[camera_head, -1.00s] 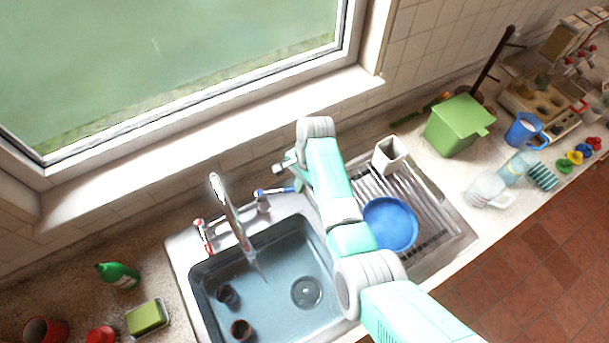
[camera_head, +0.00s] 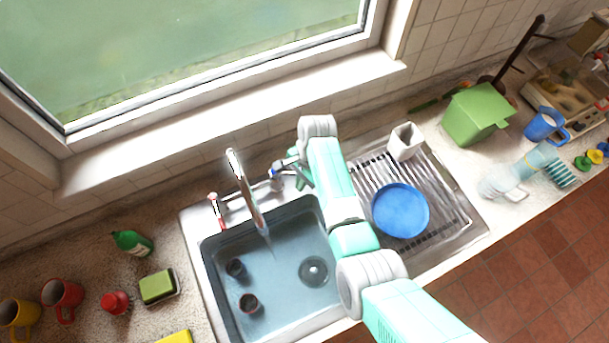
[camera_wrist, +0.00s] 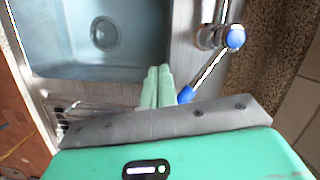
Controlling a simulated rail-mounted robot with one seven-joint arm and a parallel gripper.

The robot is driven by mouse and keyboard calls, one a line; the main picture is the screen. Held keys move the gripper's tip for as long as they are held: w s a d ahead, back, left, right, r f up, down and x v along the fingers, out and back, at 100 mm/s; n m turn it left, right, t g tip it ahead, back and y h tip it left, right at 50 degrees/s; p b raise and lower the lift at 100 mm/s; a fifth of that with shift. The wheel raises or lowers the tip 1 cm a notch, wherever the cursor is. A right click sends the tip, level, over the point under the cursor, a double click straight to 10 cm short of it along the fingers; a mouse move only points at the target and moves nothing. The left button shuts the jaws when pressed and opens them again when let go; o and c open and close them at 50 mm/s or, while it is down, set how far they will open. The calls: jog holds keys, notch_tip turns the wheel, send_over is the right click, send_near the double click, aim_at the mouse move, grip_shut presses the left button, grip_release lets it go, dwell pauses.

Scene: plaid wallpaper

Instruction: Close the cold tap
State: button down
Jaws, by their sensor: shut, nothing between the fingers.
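The cold tap (camera_head: 277,171) has a blue cap and stands right of the spout (camera_head: 240,180), at the back of the sink (camera_head: 212,295). In the wrist view its blue cap (camera_wrist: 235,37) shows upper right, and its lever runs down to a blue tip (camera_wrist: 186,94). My gripper (camera_wrist: 158,72) has its mint fingers shut together and empty, close beside the lever tip. I cannot tell if they touch. In the head view my gripper (camera_head: 292,163) is just right of the tap, partly hidden by my arm. Water seems to fall from the spout.
A red-marked tap (camera_head: 215,205) stands left of the spout. The draining rack (camera_head: 440,215) holds a blue bowl (camera_head: 400,210) and a white holder (camera_head: 405,141). Dark cups (camera_head: 248,303) are in the sink. A window ledge (camera_head: 230,125) runs behind the taps.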

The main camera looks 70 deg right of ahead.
jog(key=shift+s+r, duration=0.1)
jog(key=shift+r, duration=0.1)
jog(key=shift+d, duration=0.1)
dwell(0.4)
